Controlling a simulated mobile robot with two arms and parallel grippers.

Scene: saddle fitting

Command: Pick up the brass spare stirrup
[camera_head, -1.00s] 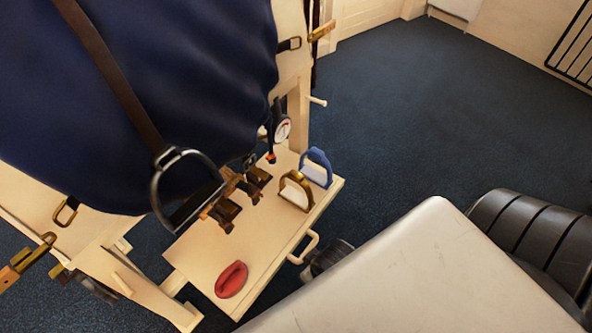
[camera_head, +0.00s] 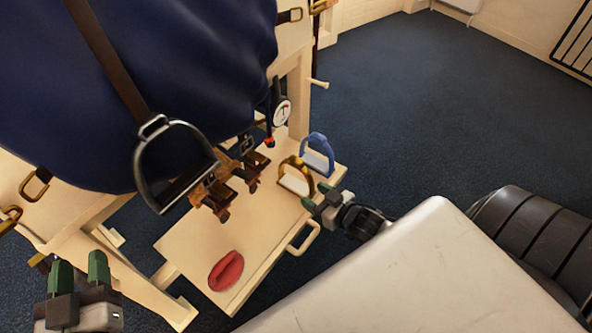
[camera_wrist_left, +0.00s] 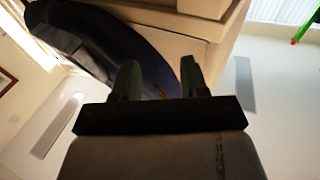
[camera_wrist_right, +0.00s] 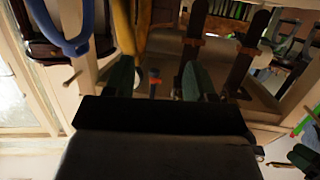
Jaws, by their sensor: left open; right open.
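The brass spare stirrup (camera_head: 297,172) stands upright on the cream tray shelf (camera_head: 190,245), near its right edge in the head view. My left gripper (camera_head: 78,268) is open and empty at the lower left, away from the shelf.
A steel stirrup (camera_head: 168,165) hangs on a brown strap from the navy-covered stand (camera_head: 200,60). Brown clamp-like brackets (camera_head: 228,180) and a dial gauge (camera_head: 282,112) are near the shelf's back. A red oval pad (camera_head: 226,270) lies at its front. A handle (camera_head: 305,238) sticks out from its edge.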

